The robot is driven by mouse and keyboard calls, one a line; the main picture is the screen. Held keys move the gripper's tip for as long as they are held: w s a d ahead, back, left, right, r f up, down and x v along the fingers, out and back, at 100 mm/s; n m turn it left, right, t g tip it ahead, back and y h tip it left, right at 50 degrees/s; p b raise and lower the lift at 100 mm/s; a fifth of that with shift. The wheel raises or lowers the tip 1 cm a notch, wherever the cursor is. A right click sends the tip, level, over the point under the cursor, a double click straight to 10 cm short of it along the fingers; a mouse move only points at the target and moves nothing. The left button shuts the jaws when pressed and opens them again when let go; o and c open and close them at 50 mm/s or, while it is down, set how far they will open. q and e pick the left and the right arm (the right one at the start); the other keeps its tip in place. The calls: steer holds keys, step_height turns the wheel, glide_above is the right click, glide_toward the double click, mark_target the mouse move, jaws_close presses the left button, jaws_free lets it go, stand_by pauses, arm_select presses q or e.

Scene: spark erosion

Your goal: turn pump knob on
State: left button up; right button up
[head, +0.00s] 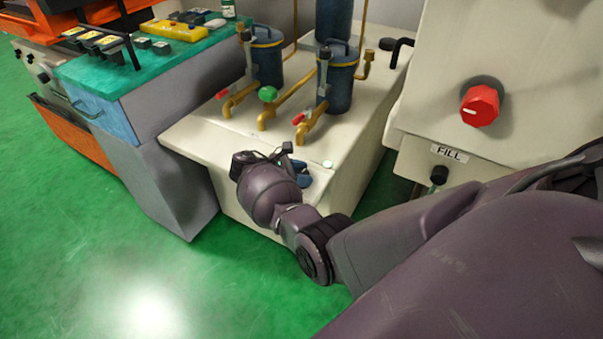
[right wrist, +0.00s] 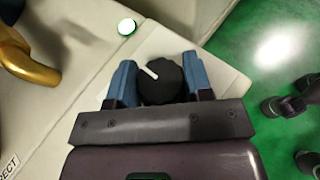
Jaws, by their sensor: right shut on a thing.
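The pump knob (right wrist: 160,80) is a round black knob with a white pointer line, seen in the right wrist view. It sits on a cream panel, and its line points to the upper left in that view. The blue fingers of my right gripper (right wrist: 160,84) stand on either side of the knob, shut on it. In the head view my right gripper (head: 303,173) is at the front of the cream pump unit (head: 205,145), and the knob is hidden there behind my wrist and fingers. My left gripper is not in view.
A small lit green-white button (right wrist: 126,27) is on the panel near the knob. Brass pipes with red-handled valves (head: 298,119) and dark blue canisters (head: 340,80) stand behind. A red knob (head: 480,105) and FILL label (head: 450,153) are at right. Green floor is open at left.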

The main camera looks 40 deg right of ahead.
steer(key=shift+s+f, duration=0.1)
steer(key=shift+f, duration=0.05)
steer(key=o, duration=0.9)
steer(key=shift+w+a+r, duration=0.25)
steer(key=shift+a+r, duration=0.05)
steer(key=shift+a, duration=0.05)
steer(key=v, duration=0.9)
steer(key=shift+w+a+r, duration=0.1)
steer(key=shift+a+r, duration=0.1)
steer(key=shift+a, duration=0.15)
